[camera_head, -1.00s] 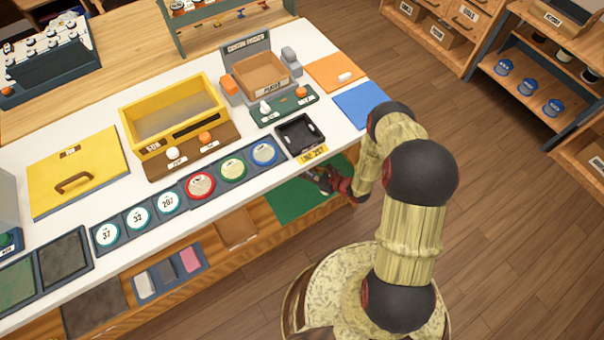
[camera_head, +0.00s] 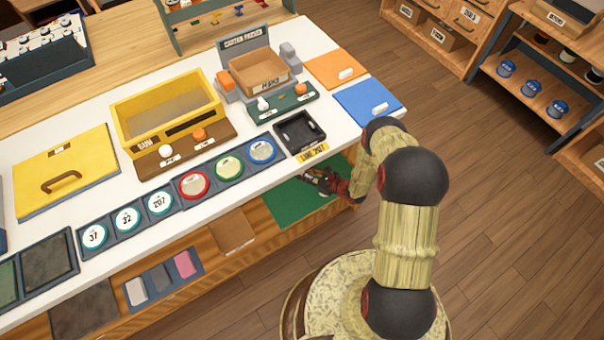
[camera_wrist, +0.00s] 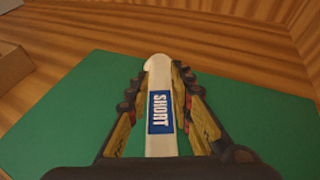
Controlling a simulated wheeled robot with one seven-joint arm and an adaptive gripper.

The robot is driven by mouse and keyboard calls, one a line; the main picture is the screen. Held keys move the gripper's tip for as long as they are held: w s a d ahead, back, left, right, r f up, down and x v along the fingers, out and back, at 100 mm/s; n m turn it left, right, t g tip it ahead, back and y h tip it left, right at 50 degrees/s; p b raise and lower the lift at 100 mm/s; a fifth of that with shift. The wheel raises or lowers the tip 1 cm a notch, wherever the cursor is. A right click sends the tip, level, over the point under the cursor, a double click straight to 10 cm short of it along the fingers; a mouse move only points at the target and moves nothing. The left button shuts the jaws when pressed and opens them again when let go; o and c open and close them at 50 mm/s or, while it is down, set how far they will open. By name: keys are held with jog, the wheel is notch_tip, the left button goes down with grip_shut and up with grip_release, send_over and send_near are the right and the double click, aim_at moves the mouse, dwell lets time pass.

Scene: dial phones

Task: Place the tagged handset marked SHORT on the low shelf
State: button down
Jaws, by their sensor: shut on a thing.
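My gripper (camera_wrist: 168,110) is shut on a white handset (camera_wrist: 158,75) with a blue tag reading SHORT. In the wrist view the handset lies lengthwise between the fingers, over a green mat (camera_wrist: 65,110). I cannot tell whether the handset touches the mat. In the head view my gripper (camera_head: 318,181) reaches under the counter edge, over the green mat (camera_head: 290,208) on the low shelf (camera_head: 205,262). The handset is hard to make out there.
The white counter (camera_head: 328,140) overhangs the low shelf. A black tray (camera_head: 301,134) sits above, near the counter edge. A brown box (camera_wrist: 12,65) shows at the wrist view's left edge.

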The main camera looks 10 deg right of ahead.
jog(key=shift+f, duration=0.1)
jog(key=c, duration=1.6)
grip_release()
jog(key=shift+c, duration=0.2)
jog(key=shift+o, duration=0.4)
jog(key=p+v, duration=0.4)
jog(key=v, duration=0.7)
jog(key=shift+s+d, duration=0.1)
jog(key=shift+s+d+r, duration=0.2)
jog(key=shift+s+r, duration=0.05)
jog(key=shift+r, duration=0.05)
